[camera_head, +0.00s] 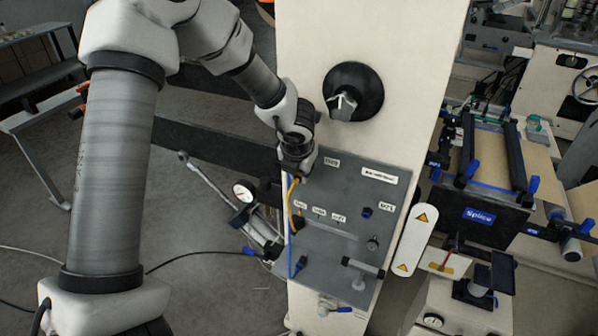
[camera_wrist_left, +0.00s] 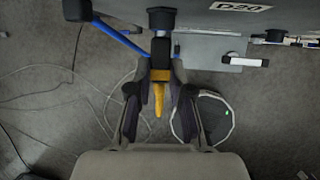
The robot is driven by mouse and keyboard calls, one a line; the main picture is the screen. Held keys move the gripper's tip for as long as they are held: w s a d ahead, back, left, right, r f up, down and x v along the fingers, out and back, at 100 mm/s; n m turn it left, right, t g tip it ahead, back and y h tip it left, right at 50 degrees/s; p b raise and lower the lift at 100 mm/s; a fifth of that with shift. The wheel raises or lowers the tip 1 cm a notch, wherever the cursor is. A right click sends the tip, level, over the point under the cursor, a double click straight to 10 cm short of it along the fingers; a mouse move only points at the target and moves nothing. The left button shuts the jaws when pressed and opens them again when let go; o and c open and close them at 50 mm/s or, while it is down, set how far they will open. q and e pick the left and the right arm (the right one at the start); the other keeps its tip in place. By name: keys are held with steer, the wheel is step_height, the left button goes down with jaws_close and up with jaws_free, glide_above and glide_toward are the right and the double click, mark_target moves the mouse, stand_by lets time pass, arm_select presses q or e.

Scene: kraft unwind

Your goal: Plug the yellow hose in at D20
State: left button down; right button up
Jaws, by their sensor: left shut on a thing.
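The yellow hose (camera_wrist_left: 159,95) is held between the fingers of my left gripper (camera_wrist_left: 160,80), which is shut on its dark end. In the head view, my left gripper (camera_head: 294,172) is at the upper left of the grey panel (camera_head: 345,203), and the yellow hose (camera_head: 292,205) hangs down from it. In the wrist view, a dark round fitting (camera_wrist_left: 161,18) lies in line with the hose end; I cannot tell whether they are joined. The label D20 (camera_wrist_left: 240,6) is to its right. The port itself is hidden in the head view. My right gripper is not in view.
A blue hose (camera_head: 290,248) runs down the panel's left edge. A black knob with a pale handle (camera_head: 342,103) is above the panel. A pressure gauge (camera_head: 243,193) stands left of it. Valve fittings (camera_head: 360,275) stick out lower down.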

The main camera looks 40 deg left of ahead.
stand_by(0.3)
arm_select(q)
steer(key=c, duration=1)
jaws_free()
steer(key=v, duration=1.2)
steer(key=shift+w+d, duration=0.1)
